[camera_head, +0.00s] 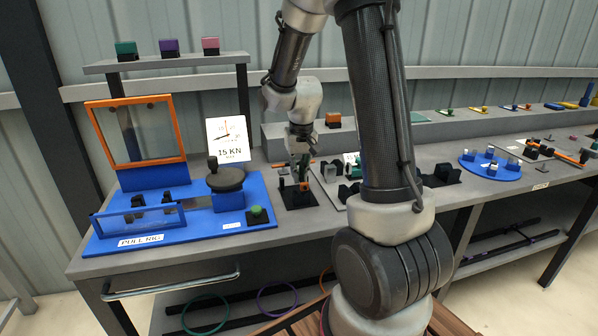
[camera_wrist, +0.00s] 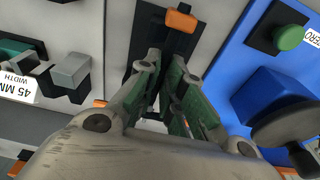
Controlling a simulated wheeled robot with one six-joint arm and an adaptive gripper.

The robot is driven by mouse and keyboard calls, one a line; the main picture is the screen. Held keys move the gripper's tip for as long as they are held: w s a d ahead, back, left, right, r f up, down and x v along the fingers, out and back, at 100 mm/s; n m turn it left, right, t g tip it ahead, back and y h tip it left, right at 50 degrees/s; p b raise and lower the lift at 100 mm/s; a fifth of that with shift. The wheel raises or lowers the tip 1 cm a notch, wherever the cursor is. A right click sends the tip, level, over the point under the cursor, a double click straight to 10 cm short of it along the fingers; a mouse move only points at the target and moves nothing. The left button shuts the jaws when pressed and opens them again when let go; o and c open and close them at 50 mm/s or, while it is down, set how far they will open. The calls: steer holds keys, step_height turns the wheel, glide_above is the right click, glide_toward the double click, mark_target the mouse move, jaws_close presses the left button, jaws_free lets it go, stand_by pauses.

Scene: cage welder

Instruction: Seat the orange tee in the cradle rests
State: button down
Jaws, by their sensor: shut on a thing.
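My gripper (camera_head: 302,176) points down over a small black stand (camera_head: 298,199) on the bench. It is shut, with its green-lined fingers (camera_wrist: 163,75) close together in the wrist view. An orange piece, which looks like the tee (camera_head: 304,185), shows right at the fingertips. In the wrist view an orange end of the tee (camera_wrist: 181,20) sticks out beyond the fingers, over the black stand (camera_wrist: 152,43). The fingers hide the rest of the tee. I cannot tell whether it touches the rests.
The blue pull rig (camera_head: 185,236), with a green button (camera_head: 257,214) and a dark round knob, is close on the left. Grey and black blocks with a "45 MM WIDTH" label (camera_wrist: 18,83) stand on the other side. An orange block (camera_head: 333,118) sits on the raised shelf behind.

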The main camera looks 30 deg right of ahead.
mark_target(301, 179)
steer(key=shift+f, duration=1.05)
steer(key=c, duration=1.5)
jaws_free()
steer(key=shift+o, duration=0.2)
step_height(301, 179, up, 12)
steer(key=s, duration=0.1)
steer(key=shift+s+a, duration=0.2)
steer(key=shift+s, duration=0.15)
steer(key=shift+s+f, duration=0.1)
steer(key=shift+f, duration=0.05)
